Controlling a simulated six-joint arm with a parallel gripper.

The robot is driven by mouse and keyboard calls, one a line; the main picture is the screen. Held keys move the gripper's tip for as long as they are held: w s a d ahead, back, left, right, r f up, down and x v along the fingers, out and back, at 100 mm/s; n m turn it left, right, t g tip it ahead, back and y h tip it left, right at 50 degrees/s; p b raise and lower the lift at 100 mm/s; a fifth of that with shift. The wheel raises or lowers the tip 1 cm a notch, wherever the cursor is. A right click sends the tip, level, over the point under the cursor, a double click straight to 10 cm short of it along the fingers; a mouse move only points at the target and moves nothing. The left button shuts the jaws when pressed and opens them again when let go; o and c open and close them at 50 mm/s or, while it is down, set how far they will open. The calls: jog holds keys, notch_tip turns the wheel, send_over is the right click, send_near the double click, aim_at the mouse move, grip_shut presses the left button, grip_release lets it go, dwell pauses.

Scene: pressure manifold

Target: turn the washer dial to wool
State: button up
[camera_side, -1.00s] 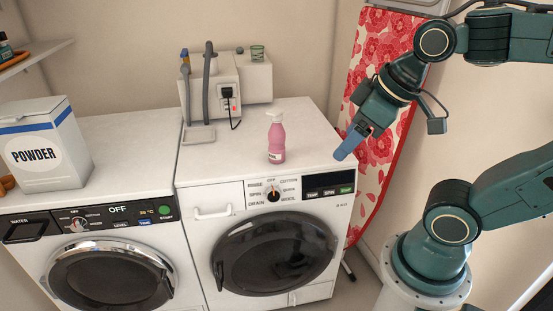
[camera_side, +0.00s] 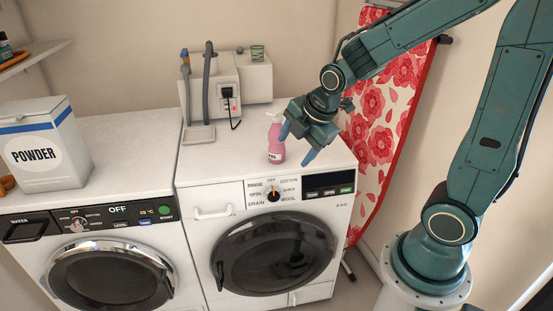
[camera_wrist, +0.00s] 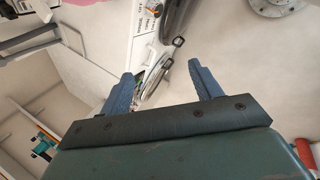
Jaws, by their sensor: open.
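The washer (camera_side: 185,245) is the right white machine, with a round dark door. The pointer appears to point up towards OFF. My gripper (camera_side: 296,146) is open and empty, above the washer's top near its front edge, above and slightly right of the dial and apart from it. Its two blue fingers (camera_wrist: 160,88) show spread in the wrist view.
A pink bottle (camera_side: 276,143) stands on the washer top, close to my gripper's left finger in the side view. A dryer-like machine (camera_side: 110,215) with its own dial stands left, bearing a powder box (camera_side: 45,150). A floral ironing board (camera_side: 385,125) leans at right.

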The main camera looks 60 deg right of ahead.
aim_at(275, 195)
jog(key=w+d+f+n, duration=0.2)
jog(key=f+n, duration=0.3)
jog(key=f, duration=0.1)
jog(key=w+d+f+n, duration=0.3)
jog(key=f+n, duration=0.3)
jog(key=shift+f+h, duration=0.3)
jog(key=shift+w+f, duration=0.1)
jog(key=shift+w, duration=0.05)
jog(key=shift+s+x, duration=0.1)
jog(key=shift+x, duration=3.25)
jog(key=shift+s+x, duration=0.15)
jog(key=shift+x, duration=3.25)
jog(key=shift+d+f, duration=0.1)
jog(key=c, duration=1)
